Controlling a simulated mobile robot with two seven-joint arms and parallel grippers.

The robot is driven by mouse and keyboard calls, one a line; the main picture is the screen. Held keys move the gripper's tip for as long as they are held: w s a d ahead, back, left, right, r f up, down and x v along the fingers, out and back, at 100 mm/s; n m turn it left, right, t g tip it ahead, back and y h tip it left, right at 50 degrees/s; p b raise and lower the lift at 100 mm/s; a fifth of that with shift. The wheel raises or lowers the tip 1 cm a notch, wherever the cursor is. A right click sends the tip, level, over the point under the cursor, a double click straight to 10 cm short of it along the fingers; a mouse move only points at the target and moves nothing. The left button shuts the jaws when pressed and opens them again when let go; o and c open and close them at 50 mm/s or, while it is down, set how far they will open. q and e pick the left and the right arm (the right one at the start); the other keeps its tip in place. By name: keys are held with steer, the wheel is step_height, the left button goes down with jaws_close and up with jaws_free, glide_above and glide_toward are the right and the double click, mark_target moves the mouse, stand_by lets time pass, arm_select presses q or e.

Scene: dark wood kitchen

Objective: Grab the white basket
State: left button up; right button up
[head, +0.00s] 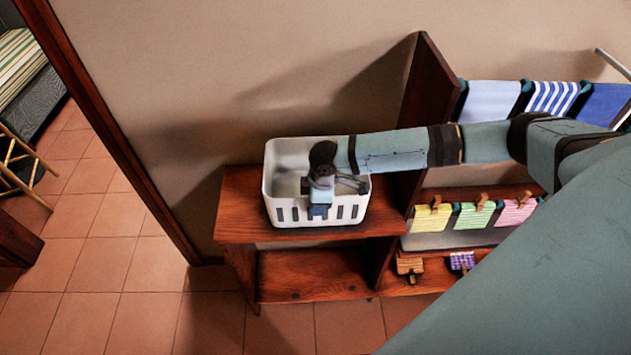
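The white basket (290,203) stands upright on the wooden top of a low shelf unit, against the wall. It has a row of slots along its front side. My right arm reaches in from the right, and my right gripper (321,203) is over the basket, in front of part of its inside and front wall. The gripper points down at the front rim. I cannot tell whether it touches the basket or whether its fingers are open or shut. The part of the basket behind the gripper is hidden. My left gripper is not in view.
The shelf unit (245,228) has an upright wooden side panel (429,85) right of the basket. Further right, folded cloths (553,97) hang on a rack, with small clipped cloths (474,215) below. Tiled floor (130,270) is clear at the left, beside a wooden door frame (110,130).

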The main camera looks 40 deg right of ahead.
jaws_close()
steer(key=shift+s, duration=0.1)
stand_by(1.2)
